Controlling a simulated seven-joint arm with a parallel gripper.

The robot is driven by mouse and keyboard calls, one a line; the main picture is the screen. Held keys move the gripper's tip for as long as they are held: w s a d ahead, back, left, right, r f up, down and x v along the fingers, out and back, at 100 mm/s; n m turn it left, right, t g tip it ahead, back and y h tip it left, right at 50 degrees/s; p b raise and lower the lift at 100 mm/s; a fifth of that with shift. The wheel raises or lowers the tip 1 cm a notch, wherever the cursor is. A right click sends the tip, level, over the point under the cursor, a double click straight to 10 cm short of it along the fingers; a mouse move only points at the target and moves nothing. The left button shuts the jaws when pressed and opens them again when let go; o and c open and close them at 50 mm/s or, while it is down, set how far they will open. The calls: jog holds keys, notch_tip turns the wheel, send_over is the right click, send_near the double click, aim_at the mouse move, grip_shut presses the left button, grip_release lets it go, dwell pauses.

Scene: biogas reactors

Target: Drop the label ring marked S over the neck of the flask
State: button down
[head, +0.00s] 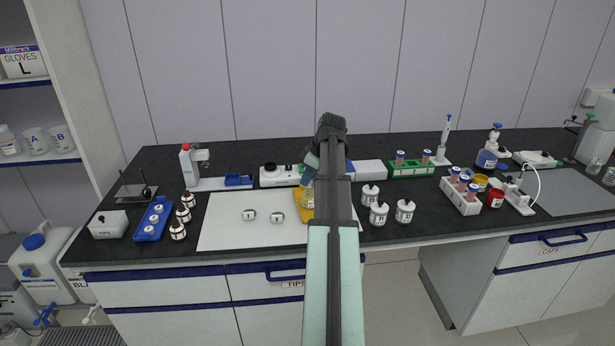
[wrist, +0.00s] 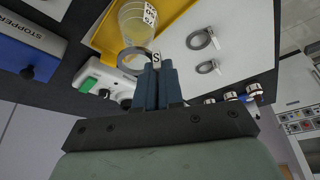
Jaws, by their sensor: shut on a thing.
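My gripper (wrist: 157,82) is shut on the tag of the S label ring (wrist: 156,57). The tag's S faces the wrist camera, and the grey loop extends to the left of the fingers. The clear flask (wrist: 138,22) with a black-and-white label stands on a yellow tray (wrist: 104,38). The loop overlaps the flask's mouth end in the wrist view; I cannot tell whether it is above or around the neck. In the head view my arm partly hides the flask (head: 307,198) and the yellow tray (head: 299,204), and hides the ring.
Two other label rings (head: 249,214) (head: 277,216) lie on the white mat (head: 233,235). A white device (head: 280,175) and a stopper box (wrist: 28,45) stand behind the tray. Brown bottles (head: 182,214) are left, white jars (head: 379,213) right. The mat's left part is clear.

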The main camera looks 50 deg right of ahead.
aim_at(308, 187)
jog(key=shift+f, duration=1.5)
jog(key=c, duration=1.2)
grip_release()
jog(key=shift+o, duration=0.5)
jog(key=o, duration=0.3)
jog(key=shift+r, duration=0.2)
jog(key=shift+r, duration=3.35)
